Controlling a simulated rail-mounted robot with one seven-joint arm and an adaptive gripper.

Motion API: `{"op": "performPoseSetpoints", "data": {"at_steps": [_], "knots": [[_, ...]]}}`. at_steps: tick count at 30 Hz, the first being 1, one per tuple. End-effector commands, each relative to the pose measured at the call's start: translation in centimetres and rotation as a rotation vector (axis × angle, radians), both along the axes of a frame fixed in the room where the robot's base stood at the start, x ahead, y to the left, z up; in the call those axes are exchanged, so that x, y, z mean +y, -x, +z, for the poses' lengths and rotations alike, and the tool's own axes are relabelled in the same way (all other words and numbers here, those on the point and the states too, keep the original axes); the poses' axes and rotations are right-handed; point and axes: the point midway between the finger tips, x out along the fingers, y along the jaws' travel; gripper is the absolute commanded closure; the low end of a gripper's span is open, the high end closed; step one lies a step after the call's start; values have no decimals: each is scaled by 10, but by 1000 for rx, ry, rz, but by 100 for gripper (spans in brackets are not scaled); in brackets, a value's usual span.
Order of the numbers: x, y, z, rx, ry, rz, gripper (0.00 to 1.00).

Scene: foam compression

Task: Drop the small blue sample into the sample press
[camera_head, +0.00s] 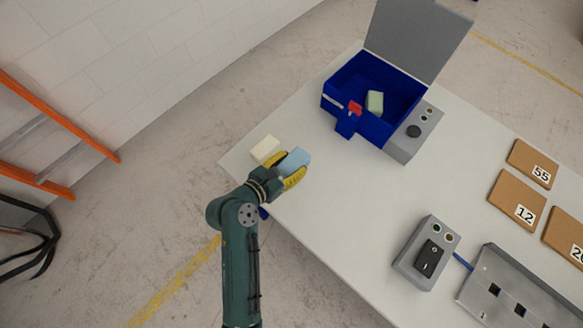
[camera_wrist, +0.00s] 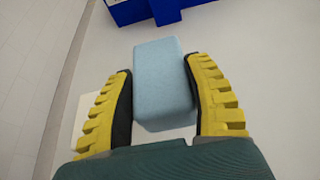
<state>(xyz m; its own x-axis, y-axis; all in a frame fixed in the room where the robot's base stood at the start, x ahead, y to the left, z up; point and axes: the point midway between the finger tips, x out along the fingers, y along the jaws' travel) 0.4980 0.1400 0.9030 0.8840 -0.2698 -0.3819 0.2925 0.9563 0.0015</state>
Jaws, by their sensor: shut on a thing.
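The small blue sample (camera_head: 294,161) is a light blue foam block; it also shows in the wrist view (camera_wrist: 162,80). My gripper (camera_head: 287,170) is shut on it, with yellow ribbed fingers on both sides of the block in the wrist view (camera_wrist: 163,105). The sample press (camera_head: 357,126) is a dark blue box at the back of the table, with its grey lid (camera_head: 417,38) raised. A pale green block (camera_head: 375,102) lies inside it. My gripper is to the left of and in front of the press, outside it.
A cream block (camera_head: 265,148) lies just left of my gripper. The white table (camera_head: 360,205) is clear between gripper and press. A grey switch box (camera_head: 427,252), a slotted grey panel (camera_head: 515,295) and numbered brown boards (camera_head: 518,198) are at the right. A red part (camera_head: 355,108) is on the press's front.

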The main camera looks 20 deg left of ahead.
Motion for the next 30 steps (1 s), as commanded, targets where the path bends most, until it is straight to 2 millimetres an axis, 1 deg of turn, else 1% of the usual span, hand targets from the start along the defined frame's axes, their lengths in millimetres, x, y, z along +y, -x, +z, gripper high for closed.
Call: {"op": "performPoseSetpoints", "data": {"at_steps": [1,3,6,15,17,20,23,24,27,30], "knots": [[0,0,15,-1,-1,0,65],[0,0,27,-1,0,-1,65],[0,0,35,1,0,-1,65],[0,0,37,1,1,-1,65],[-4,1,35,4,3,-2,65],[-26,6,26,15,8,-2,65],[-63,17,14,28,11,1,65],[-79,24,10,30,12,2,65],[-112,40,6,22,8,0,65],[-133,53,7,10,3,-4,65]]}}
